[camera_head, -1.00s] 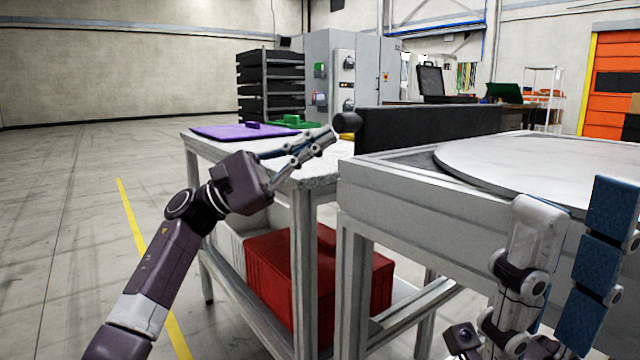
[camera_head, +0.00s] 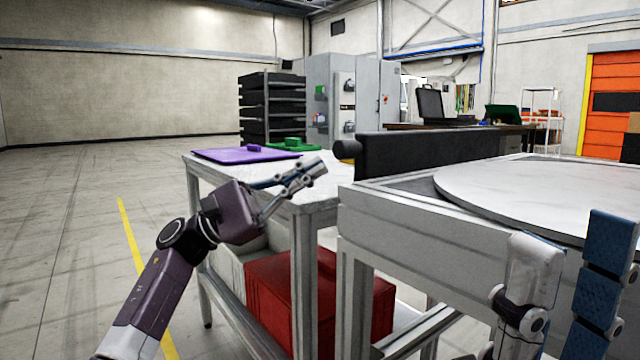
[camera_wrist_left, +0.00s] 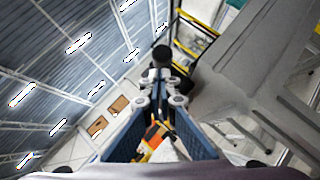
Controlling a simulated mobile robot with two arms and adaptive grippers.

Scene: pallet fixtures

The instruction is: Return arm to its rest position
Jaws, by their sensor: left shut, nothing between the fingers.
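My left arm comes in from the lower left of the head view. Its gripper (camera_head: 312,174) is shut and empty, in front of the white-topped table. In the left wrist view the two blue-padded fingers (camera_wrist_left: 160,76) of this gripper come together at their tips, with no object held. My right gripper (camera_head: 570,260) stands at the lower right edge of the head view, fingers pointing up. Its fingers are apart, with nothing visible between them. Its arm is mostly out of frame.
A white-topped table (camera_head: 318,190) carries a purple tray (camera_head: 225,155) and a green part (camera_head: 292,146). Red crates (camera_head: 290,290) sit on its lower shelf. A grey table with a round plate (camera_head: 540,190) stands right, with a black bar behind. Floor at left is clear.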

